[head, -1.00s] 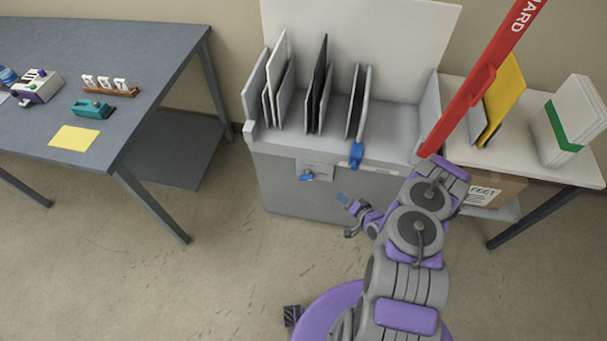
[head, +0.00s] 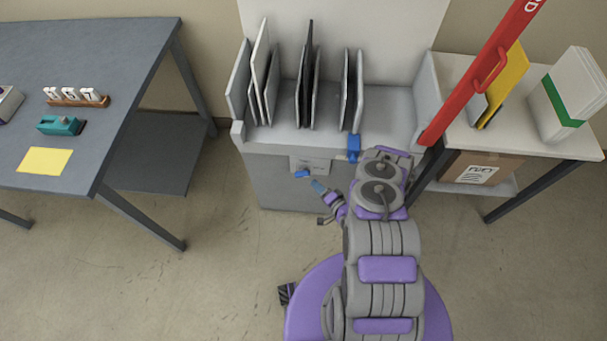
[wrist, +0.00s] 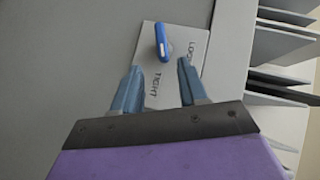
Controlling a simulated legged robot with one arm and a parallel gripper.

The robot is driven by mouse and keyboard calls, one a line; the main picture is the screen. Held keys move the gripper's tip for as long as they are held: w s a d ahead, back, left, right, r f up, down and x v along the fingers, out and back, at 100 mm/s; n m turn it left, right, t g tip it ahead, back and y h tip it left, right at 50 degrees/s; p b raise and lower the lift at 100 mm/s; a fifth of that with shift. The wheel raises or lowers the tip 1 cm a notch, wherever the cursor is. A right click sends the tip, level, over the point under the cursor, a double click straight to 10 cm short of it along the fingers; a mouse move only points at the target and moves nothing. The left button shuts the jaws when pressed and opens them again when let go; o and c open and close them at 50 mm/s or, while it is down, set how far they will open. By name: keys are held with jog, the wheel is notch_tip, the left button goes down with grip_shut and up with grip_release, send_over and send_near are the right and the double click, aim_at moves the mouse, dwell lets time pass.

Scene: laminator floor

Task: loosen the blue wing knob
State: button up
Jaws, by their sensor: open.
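The knob also shows on the machine's front in the head view (head: 302,174). My gripper (wrist: 157,82) is open, with its two blue fingers apart. The knob is beyond the fingertips, roughly in line with the gap between them, and nothing is between the fingers. In the head view my gripper (head: 318,187) is just below and right of the knob.
A second blue part (head: 354,148) stands on the machine's front edge (head: 265,180), right of the knob. Upright panels stand in the machine's slots. A red barrier arm (head: 485,70) slants up at right. A grey table (head: 90,60) is at left; the floor between is clear.

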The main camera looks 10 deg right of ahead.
aim_at(302, 173)
jog(key=x, duration=0.2)
jog(key=b+x, duration=0.1)
jog(key=x, duration=0.1)
jog(key=a+x, duration=0.1)
jog(key=x, duration=0.1)
jog(key=shift+s+a+b, duration=0.1)
jog(key=shift+s+b, duration=0.15)
jog(key=shift+b, duration=0.15)
jog(key=w, duration=0.1)
jog(key=w+f+b, duration=0.1)
jog(key=w, duration=0.1)
jog(key=shift+w+a, duration=0.1)
jog(key=shift+a, duration=0.05)
jog(key=shift+w, duration=0.45)
jog(key=shift+w+a, duration=0.1)
jog(key=shift+a, duration=0.45)
jog(key=shift+d, duration=0.3)
jog(key=c, duration=0.6)
jog(key=shift+a, duration=0.1)
grip_shut()
